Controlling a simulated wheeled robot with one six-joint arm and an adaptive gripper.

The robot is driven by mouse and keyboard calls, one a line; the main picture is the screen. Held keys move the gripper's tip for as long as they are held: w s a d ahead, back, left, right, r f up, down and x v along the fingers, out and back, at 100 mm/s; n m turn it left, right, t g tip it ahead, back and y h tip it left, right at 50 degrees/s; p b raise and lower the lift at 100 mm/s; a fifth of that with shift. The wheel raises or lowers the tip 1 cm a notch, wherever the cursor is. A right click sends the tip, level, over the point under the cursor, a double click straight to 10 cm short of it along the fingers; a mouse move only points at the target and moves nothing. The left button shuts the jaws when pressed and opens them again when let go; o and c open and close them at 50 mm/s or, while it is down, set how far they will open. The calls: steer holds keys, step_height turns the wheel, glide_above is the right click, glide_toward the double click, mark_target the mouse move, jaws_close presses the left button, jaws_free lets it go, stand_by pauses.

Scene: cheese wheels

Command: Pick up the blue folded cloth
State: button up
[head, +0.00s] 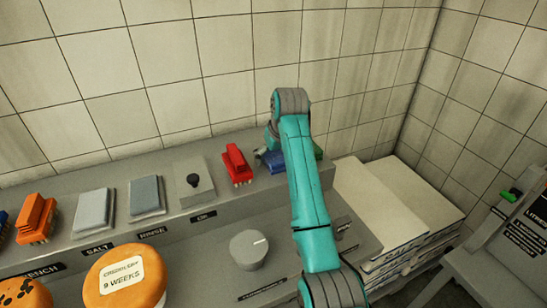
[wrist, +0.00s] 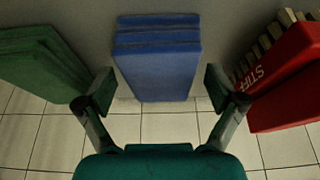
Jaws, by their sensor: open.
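The blue folded cloth (wrist: 157,62) lies in stacked layers on the grey surface, in the upper middle of the wrist view. My gripper (wrist: 158,88) is open and empty. Its fingers stand apart, one to each side of the cloth's lower end in the picture, with gaps between; I cannot tell how far above the cloth they are. In the head view a part of the blue cloth (head: 272,160) shows on the ledge beside my teal arm, which hides the rest of it and most of my gripper.
A red brush (wrist: 290,80) marked STIFF is close on the right in the wrist view, and a green folded cloth (wrist: 38,62) is on the left. The tiled wall (head: 230,60) rises behind the ledge.

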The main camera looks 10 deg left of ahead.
steer(key=shift+f, duration=0.2)
stand_by(0.6)
steer(key=shift+c, duration=0.3)
steer(key=c, duration=1.1)
